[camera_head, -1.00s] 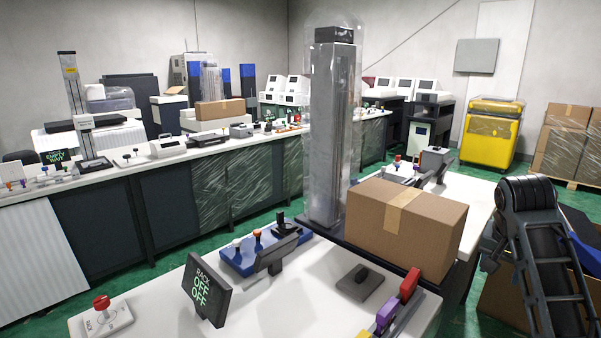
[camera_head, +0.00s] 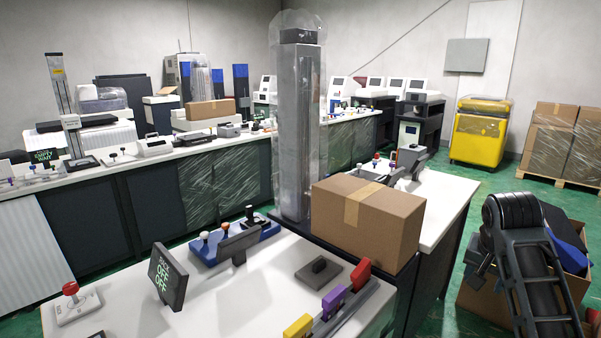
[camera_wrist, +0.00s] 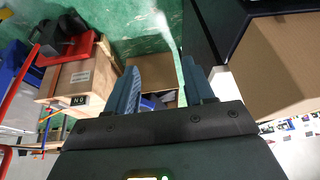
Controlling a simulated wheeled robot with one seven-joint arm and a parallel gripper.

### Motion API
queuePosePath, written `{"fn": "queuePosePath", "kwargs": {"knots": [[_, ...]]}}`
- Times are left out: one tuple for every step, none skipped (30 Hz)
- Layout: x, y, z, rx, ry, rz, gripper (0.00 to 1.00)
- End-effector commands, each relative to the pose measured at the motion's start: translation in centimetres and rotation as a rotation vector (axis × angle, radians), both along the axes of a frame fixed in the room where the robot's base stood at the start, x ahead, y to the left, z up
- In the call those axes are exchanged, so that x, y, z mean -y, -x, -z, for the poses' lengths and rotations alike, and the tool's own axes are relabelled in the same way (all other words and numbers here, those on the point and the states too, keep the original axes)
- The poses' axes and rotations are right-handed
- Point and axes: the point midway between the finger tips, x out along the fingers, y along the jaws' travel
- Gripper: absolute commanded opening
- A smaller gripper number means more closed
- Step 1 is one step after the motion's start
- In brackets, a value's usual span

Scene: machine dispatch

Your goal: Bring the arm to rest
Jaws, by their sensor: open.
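My gripper (camera_wrist: 161,78) shows in the wrist view with its two blue-grey fingers spread apart and nothing between the tips. An open cardboard carton (camera_wrist: 156,72) on the green floor shows beyond the fingers, at a distance. A large closed cardboard box (camera_wrist: 285,62) fills the right side of the wrist view, apart from the fingers. The same box (camera_head: 375,220) stands behind the white bench in the head view. I cannot make out the gripper's fingers in the head view.
The white bench (camera_head: 240,315) carries a black OFF panel (camera_head: 167,277), a red button (camera_head: 72,290) and coloured handles (camera_head: 333,300). A wrapped column (camera_head: 298,130) stands behind it. A wooden crate (camera_wrist: 80,80) stands left of the fingers.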

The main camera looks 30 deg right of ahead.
Motion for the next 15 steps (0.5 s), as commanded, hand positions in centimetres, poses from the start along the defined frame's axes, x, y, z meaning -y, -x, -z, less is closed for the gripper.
{"fn": "queuePosePath", "kwargs": {"knots": [[-0.8,-0.2,0.7,0.006,-0.002,-0.017,0.53],[-1.2,-0.4,1.0,0.012,-0.001,-0.028,0.53],[-1.8,-0.5,1.5,0.02,0.0,-0.042,0.53],[-2.2,-0.7,1.9,0.027,0.002,-0.052,0.53],[-2.7,-0.8,2.3,0.034,0.002,-0.063,0.53],[-3.4,-1.0,2.9,0.044,0.004,-0.079,0.53],[-3.9,-1.1,3.4,0.053,0.005,-0.092,0.53],[-4.5,-1.2,3.8,0.062,0.007,-0.105,0.53],[-5.3,-1.4,4.4,0.074,0.01,-0.124,0.53],[-6.0,-1.5,4.9,0.083,0.012,-0.14,0.53],[-6.8,-1.5,5.5,0.093,0.013,-0.155,0.53],[-7.9,-1.6,6.3,0.109,0.016,-0.177,0.53],[-8.8,-1.7,6.8,0.121,0.019,-0.195,0.53],[-9.8,-1.7,7.5,0.135,0.022,-0.216,0.53],[-11.3,-1.6,8.4,0.155,0.026,-0.244,0.53]]}}
